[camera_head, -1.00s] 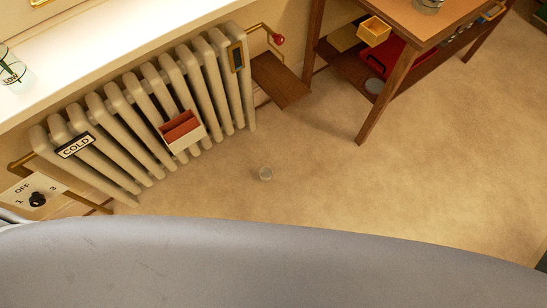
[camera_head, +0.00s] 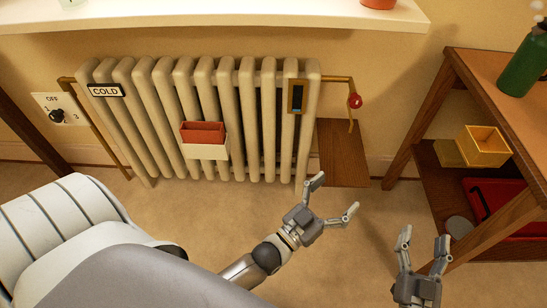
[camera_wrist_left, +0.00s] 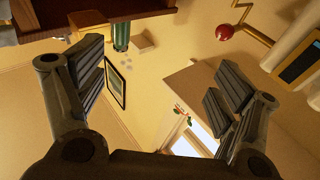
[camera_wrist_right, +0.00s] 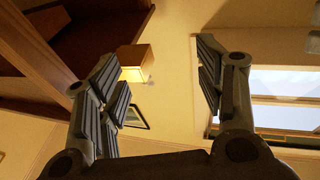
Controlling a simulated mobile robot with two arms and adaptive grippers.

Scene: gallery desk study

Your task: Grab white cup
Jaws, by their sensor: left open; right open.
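I see no clear white cup in any view now. A small pale round thing that stood on the floor earlier does not show; my arm or body may hide it. My left gripper (camera_head: 335,197) is open and empty, in front of the radiator's right end. Its spread fingers show in the left wrist view (camera_wrist_left: 155,75). My right gripper (camera_head: 423,240) is open and empty, left of the wooden table's lower shelf. Its fingers also show apart in the right wrist view (camera_wrist_right: 157,60).
A cream radiator (camera_head: 228,100) carries a cream-and-red holder (camera_head: 205,151). The wooden table (camera_head: 478,70) at right bears a green bottle (camera_head: 522,68); below are a yellow box (camera_head: 483,147), a red tray (camera_head: 508,208) and a grey round object (camera_head: 458,227). A brown board (camera_head: 342,152) stands beside the radiator.

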